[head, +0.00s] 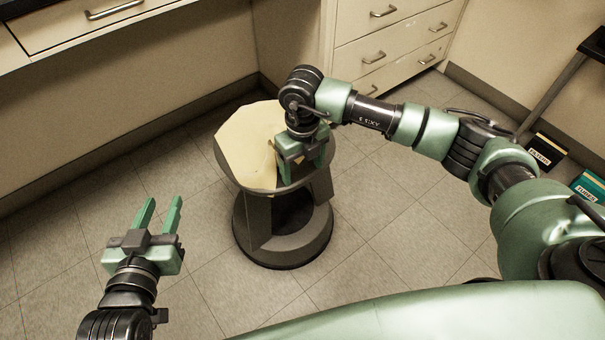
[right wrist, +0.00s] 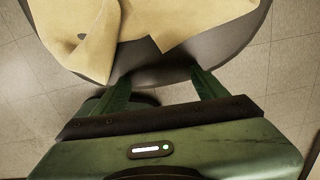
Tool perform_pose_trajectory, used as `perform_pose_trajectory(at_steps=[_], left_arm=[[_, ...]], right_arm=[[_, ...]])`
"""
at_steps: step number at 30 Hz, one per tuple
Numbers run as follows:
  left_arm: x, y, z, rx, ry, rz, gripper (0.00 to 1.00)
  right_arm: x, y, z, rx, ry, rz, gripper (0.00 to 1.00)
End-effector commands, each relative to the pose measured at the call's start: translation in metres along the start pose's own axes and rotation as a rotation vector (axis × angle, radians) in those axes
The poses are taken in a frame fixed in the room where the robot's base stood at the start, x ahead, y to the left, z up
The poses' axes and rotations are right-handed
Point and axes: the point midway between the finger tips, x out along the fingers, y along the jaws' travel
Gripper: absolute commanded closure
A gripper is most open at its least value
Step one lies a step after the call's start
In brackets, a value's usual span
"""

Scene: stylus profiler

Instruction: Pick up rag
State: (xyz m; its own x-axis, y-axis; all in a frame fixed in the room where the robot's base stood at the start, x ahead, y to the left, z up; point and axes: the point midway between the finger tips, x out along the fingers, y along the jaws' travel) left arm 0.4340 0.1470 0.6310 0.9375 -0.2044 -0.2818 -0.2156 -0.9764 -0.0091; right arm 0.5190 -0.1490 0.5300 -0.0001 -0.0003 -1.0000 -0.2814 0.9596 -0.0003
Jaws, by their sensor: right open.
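The rag (head: 247,143) is a pale yellow cloth lying over the top of a round dark stool (head: 291,186). Its edge is folded and uneven near my right gripper. My right gripper (head: 303,178) points down at the stool's near right edge, partly covering the rag in the head view. In the right wrist view, the rag (right wrist: 160,22) lies ahead of the two green fingers (right wrist: 160,80), which are spread apart with nothing between them. My left gripper (head: 160,205) is open and empty above the floor, left of the stool.
Drawers (head: 392,35) stand behind the stool, and a cream cabinet (head: 150,60) runs along the back left. Two labelled boxes, one black (head: 545,150) and one teal (head: 588,186), are at the far right. The tiled floor left of the stool is clear.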

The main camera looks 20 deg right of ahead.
Motion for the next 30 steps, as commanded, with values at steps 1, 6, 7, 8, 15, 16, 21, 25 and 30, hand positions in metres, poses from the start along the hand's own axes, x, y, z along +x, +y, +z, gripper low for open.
perform_pose_trajectory(at_steps=[1, 6, 7, 8, 15, 16, 21, 25, 30], left_arm=[[0.0000, 0.0000, -0.0001, 0.000, 0.000, 0.000, 0.64], [0.0001, 0.0000, 0.0001, 0.000, 0.000, 0.000, 0.64], [0.0002, 0.0000, -0.0001, 0.000, 0.001, 0.000, 0.64], [0.0003, 0.0000, -0.0004, 0.000, 0.004, 0.000, 0.64], [0.0004, 0.0000, -0.0031, 0.000, 0.014, 0.000, 0.64], [0.0004, 0.0000, -0.0031, 0.000, 0.014, 0.000, 0.64], [0.0004, 0.0000, -0.0027, 0.000, 0.013, 0.000, 0.64], [0.0004, 0.0001, -0.0024, 0.000, 0.011, 0.000, 0.64], [0.0004, 0.0002, -0.0022, 0.000, 0.011, 0.000, 0.64]], right_arm=[[0.0000, -0.0001, -0.0001, 0.000, 0.000, 0.000, 0.27], [0.0002, -0.0001, 0.0000, 0.000, 0.000, 0.000, 0.27], [0.0004, 0.0000, 0.0000, 0.000, 0.000, 0.000, 0.27], [0.0008, 0.0000, 0.0000, 0.000, 0.000, 0.000, 0.27], [0.0007, 0.0000, -0.0001, 0.000, 0.000, 0.000, 0.56], [0.0007, 0.0000, -0.0001, 0.000, 0.000, 0.000, 0.61], [0.0008, 0.0000, -0.0001, 0.000, 0.000, 0.000, 0.84], [0.0009, 0.0000, -0.0001, 0.000, 0.001, 0.000, 1.00], [0.0009, 0.0000, -0.0002, 0.000, 0.001, 0.000, 1.00]])
